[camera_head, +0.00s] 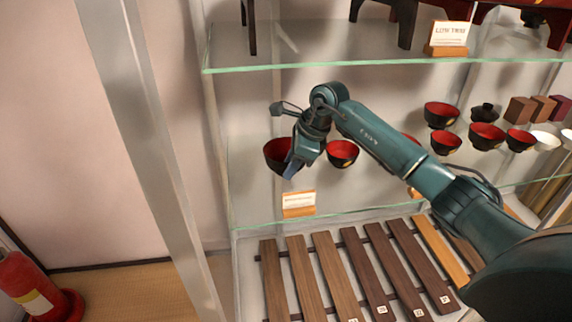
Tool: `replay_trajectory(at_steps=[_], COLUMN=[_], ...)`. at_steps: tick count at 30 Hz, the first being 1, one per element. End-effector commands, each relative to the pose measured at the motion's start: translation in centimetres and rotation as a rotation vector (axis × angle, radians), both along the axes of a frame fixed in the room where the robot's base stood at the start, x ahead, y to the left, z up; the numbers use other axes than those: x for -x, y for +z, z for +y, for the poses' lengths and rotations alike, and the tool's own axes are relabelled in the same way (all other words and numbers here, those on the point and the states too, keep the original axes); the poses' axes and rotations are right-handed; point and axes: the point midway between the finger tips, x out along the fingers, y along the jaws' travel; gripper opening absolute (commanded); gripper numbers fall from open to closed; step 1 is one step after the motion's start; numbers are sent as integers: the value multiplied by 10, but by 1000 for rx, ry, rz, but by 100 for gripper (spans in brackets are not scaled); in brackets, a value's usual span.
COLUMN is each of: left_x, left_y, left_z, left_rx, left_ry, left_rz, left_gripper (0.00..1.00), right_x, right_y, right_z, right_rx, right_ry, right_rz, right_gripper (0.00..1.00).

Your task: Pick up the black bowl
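A black bowl (272,160) with a red inside stands at the left end of the middle glass shelf. My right gripper (290,171) reaches in from the right and points down at the bowl's right side. Its fingers overlap the bowl's right part in the picture and hide it. I cannot tell whether they touch the rim or whether they are open or shut. A smaller black bowl (342,158) with a red inside stands just to the right. My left gripper is not in view.
A sign on a wooden stand (298,204) is at the shelf's front edge, below the bowl. More black-and-red bowls (442,116) stand to the right, some partly behind my arm. A glass shelf (300,62) with trays runs above. A grey post (140,120) stands left.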

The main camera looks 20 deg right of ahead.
Motion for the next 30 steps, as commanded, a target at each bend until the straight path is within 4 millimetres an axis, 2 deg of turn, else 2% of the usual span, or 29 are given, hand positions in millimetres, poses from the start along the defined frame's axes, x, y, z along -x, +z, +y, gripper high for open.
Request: replay_trajectory(at_steps=[7, 18, 30], left_x=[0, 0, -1], left_y=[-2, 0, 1], left_z=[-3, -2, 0], left_rx=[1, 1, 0], left_ry=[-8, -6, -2], left_rz=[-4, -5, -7], left_gripper=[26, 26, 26], right_x=[-1, -1, -1], right_y=[-2, -2, -2], right_z=[1, 1, 1], right_rx=[-1, -1, -1], right_ry=[0, 0, -1], right_rz=[-2, -2, -3], right_gripper=[30, 0, 0])
